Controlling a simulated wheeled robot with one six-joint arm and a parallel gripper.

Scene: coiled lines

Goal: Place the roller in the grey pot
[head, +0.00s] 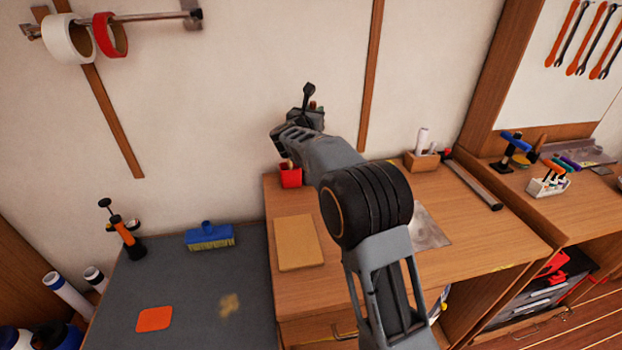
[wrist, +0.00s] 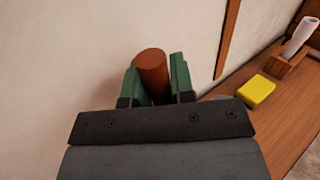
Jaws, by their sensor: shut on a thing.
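My gripper (wrist: 157,88) has green fingers shut on a reddish-brown cylinder (wrist: 152,68), which I take to be the roller. Its round end shows between the fingers in the wrist view. In the head view my gripper (head: 315,107) is up against the background of the white wall, above the back of the wooden desk, and the held roller is mostly hidden. I cannot make out a grey pot in either view; my arm covers part of the desk.
A red pot (head: 290,177) stands at the desk's back left corner. A wooden block (head: 421,161) holds a white cylinder. A yellow block (wrist: 256,89) lies on the desk. A tan board (head: 299,243) lies at the front left.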

